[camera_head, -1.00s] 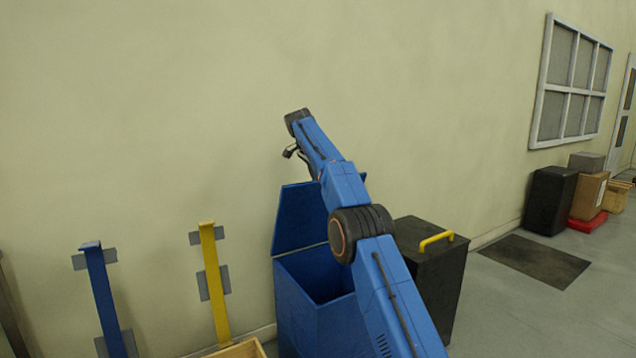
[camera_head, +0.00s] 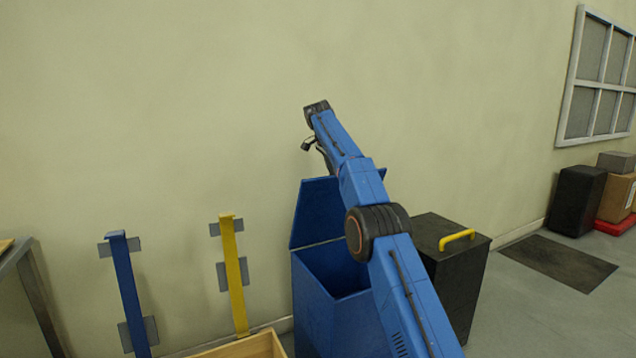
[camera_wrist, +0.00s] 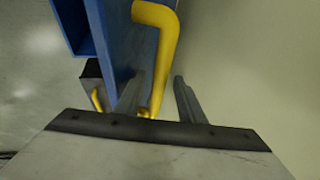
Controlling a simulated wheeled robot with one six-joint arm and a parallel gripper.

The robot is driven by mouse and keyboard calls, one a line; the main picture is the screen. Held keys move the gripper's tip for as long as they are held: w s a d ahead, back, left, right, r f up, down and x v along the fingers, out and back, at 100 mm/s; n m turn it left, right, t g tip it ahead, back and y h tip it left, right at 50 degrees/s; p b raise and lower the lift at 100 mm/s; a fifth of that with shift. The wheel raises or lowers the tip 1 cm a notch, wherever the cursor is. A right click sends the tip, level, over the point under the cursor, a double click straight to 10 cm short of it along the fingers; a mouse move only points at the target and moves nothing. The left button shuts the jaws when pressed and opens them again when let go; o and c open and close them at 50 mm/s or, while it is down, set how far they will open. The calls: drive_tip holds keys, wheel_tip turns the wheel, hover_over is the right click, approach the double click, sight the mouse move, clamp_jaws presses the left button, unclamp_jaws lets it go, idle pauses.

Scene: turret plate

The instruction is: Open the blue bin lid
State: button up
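The blue bin (camera_head: 325,315) stands against the wall, its dark inside showing. Its blue lid (camera_head: 317,212) stands raised, roughly upright, at the wall side; my arm covers part of it. In the wrist view the lid (camera_wrist: 128,40) is seen close up with a yellow handle (camera_wrist: 165,40) on its face. My gripper (camera_wrist: 158,92) has its two fingers spread apart, with the handle's lower end between them in the picture. I cannot tell whether a finger touches it. In the head view the fingers are hidden.
A black box (camera_head: 455,285) with a yellow handle stands right of the bin. A wooden crate (camera_head: 262,345) lies at the bin's left front. Blue (camera_head: 128,290) and yellow (camera_head: 235,275) posts stand along the wall at left.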

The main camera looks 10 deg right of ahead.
sight(315, 181)
drive_tip(key=shift+s+a, duration=1.95)
drive_tip(key=shift+s, duration=0.15)
drive_tip(key=shift+s+a, duration=1.95)
drive_tip(key=shift+s, duration=0.15)
drive_tip(key=shift+s+a, duration=0.15)
drive_tip(key=shift+a, duration=0.45)
drive_tip(key=shift+d, duration=0.1)
drive_tip(key=shift+c, duration=0.4)
